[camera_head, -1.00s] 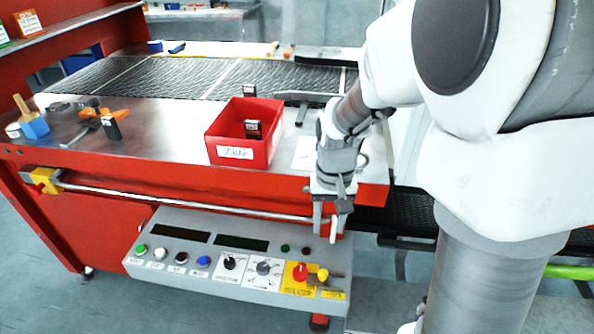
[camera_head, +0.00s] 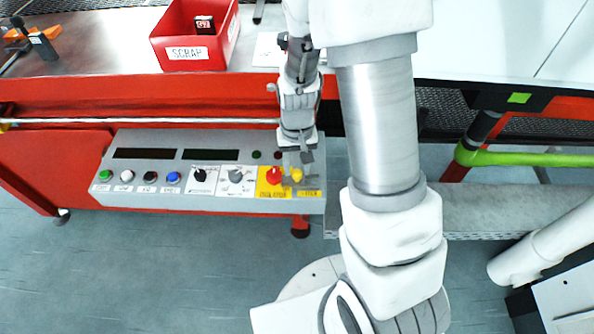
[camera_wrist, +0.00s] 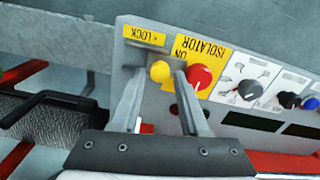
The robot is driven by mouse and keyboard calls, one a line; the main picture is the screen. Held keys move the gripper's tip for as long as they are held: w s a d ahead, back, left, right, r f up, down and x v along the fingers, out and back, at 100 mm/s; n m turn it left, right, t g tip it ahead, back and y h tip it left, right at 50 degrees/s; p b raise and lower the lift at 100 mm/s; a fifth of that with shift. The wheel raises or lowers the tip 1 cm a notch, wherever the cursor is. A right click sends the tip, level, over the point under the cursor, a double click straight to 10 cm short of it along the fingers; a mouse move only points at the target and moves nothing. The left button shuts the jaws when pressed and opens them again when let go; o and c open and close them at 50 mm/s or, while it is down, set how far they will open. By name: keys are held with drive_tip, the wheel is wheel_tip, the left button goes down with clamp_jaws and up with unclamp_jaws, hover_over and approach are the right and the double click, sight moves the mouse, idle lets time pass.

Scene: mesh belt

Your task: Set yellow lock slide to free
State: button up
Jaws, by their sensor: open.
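The yellow lock slide's round knob (camera_wrist: 160,70) sits on the control panel beside the yellow LOCK label (camera_wrist: 144,36). It also shows in the head view (camera_head: 296,176), at the right end of the panel. My gripper (camera_wrist: 159,74) is open, with its fingers on either side of the yellow knob in the wrist view. I cannot tell whether either finger touches it. In the head view my gripper (camera_head: 299,160) is over the knob from behind. The slide's slot is mostly hidden by the fingers.
The red isolator knob (camera_wrist: 200,77) stands close beside one finger, on a yellow ISOLATOR plate (camera_wrist: 206,54). Black and grey selector knobs and several push buttons run along the grey panel (camera_head: 225,205). A red SCRAP bin (camera_head: 187,52) stands on the table above.

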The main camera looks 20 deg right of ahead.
drive_tip(key=shift+f, duration=0.65)
clamp_jaws()
idle(1.0)
